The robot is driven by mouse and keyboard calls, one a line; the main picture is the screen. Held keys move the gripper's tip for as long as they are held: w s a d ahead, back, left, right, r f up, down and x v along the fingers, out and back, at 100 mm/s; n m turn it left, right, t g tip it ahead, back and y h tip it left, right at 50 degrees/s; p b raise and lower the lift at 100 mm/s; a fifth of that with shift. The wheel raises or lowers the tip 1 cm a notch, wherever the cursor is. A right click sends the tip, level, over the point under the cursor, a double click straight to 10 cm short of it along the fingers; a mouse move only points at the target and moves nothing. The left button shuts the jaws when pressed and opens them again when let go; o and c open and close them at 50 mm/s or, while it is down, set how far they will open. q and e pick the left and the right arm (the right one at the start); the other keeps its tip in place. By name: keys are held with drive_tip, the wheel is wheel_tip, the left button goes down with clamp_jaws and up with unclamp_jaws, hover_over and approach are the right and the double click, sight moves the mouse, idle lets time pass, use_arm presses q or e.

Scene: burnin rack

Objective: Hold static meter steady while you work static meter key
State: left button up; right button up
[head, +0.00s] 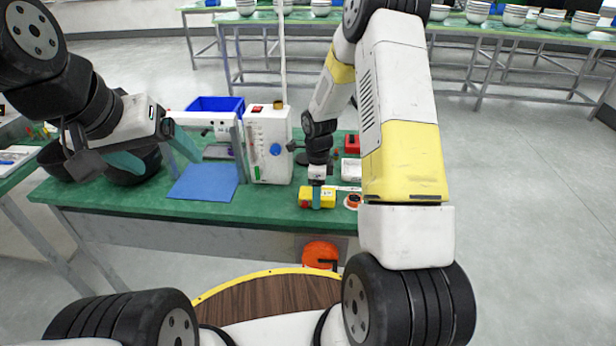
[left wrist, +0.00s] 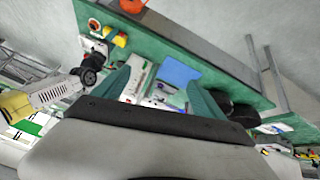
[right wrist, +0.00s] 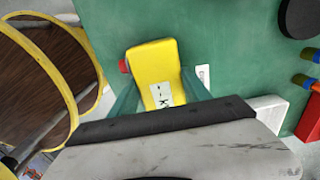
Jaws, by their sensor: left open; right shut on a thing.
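The static meter looks to be the small yellow box (head: 304,198) at the front edge of the green table. In the right wrist view the yellow box (right wrist: 152,62) has a white label and a red round part (right wrist: 124,66), probably the key, on its left side. My right gripper (head: 317,197) is shut on the box from above, a finger on either side. My left gripper (head: 172,165) is open and empty above the table's left part, well left of the meter. In the left wrist view the yellow box (left wrist: 119,39) shows small, beyond the left finger.
A white instrument (head: 268,145) with a blue knob stands between my grippers. A blue mat (head: 204,183) and a blue bin (head: 214,105) are left of it. Dark bowls (head: 133,170) sit below my left gripper. A red box (head: 351,144) lies right of my right gripper.

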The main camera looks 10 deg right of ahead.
idle(0.4)
use_arm(q)
clamp_jaws()
idle(1.6)
